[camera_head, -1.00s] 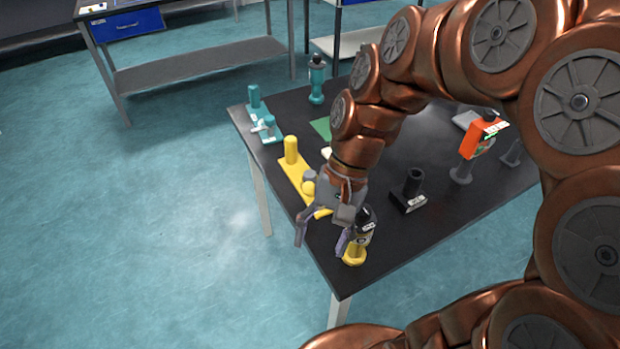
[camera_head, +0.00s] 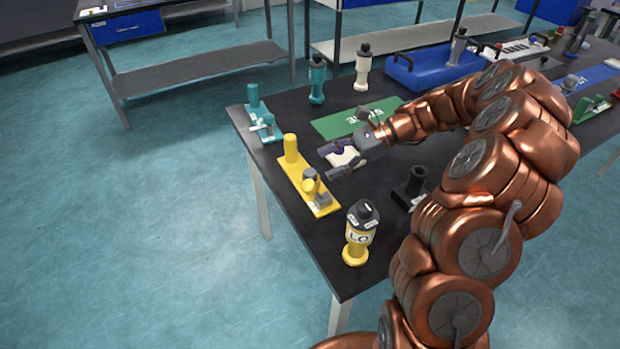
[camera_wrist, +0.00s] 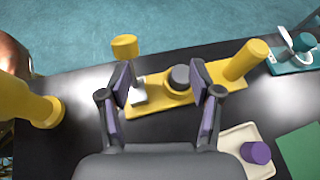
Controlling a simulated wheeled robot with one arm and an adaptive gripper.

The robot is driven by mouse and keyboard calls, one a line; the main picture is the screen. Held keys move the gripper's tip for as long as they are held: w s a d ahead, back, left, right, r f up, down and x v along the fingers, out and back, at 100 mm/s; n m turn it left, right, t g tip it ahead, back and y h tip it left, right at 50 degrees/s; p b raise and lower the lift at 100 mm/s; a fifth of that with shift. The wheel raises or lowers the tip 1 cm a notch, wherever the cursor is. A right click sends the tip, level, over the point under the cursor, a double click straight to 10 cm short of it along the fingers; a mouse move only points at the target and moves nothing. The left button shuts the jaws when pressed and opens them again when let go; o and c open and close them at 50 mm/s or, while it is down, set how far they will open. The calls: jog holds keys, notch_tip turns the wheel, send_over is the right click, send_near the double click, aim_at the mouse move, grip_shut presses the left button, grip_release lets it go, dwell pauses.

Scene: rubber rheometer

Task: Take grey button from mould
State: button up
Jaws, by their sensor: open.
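The yellow mould (camera_head: 302,183) lies near the table's left edge, with a tall yellow post at one end. A grey button (camera_wrist: 180,77) sits upright around the middle of its plate in the wrist view, and what looks like the same grey piece shows in the head view (camera_head: 309,174). A yellow knob (camera_wrist: 125,47) and a light grey block (camera_wrist: 139,94) are at the mould's other end. My gripper (camera_wrist: 168,85) is open and empty, with its fingers apart on either side of the button's line of sight. In the head view my gripper (camera_head: 326,164) is beside the mould, on its right.
A pale tray (camera_wrist: 265,171) with a purple button (camera_wrist: 256,152) lies close beside my gripper. A black holder (camera_head: 408,188), teal mould (camera_head: 266,127) and green mat (camera_head: 335,124) are nearby.

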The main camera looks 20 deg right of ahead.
aim_at(311, 172)
jog(key=d, duration=0.1)
jog(key=w+d+f+m+t, duration=0.1)
jog(key=w+d+f+m, duration=0.1)
jog(key=shift+d+f, duration=0.2)
jog(key=shift+d, duration=0.1)
jog(key=shift+f+y, duration=0.1)
jog(key=shift+y, duration=0.2)
jog(key=shift+w+f+p+x, duration=0.15)
jog(key=shift+p+x, duration=0.2)
jog(key=shift+x, duration=1.55)
jog(key=shift+w+f+p+x, duration=0.15)
jog(key=shift+p+x, duration=0.15)
jog(key=shift+x, duration=1.6)
jog(key=shift+d+r, duration=0.1)
jog(key=shift+d, duration=0.05)
jog(key=c, duration=1.1)
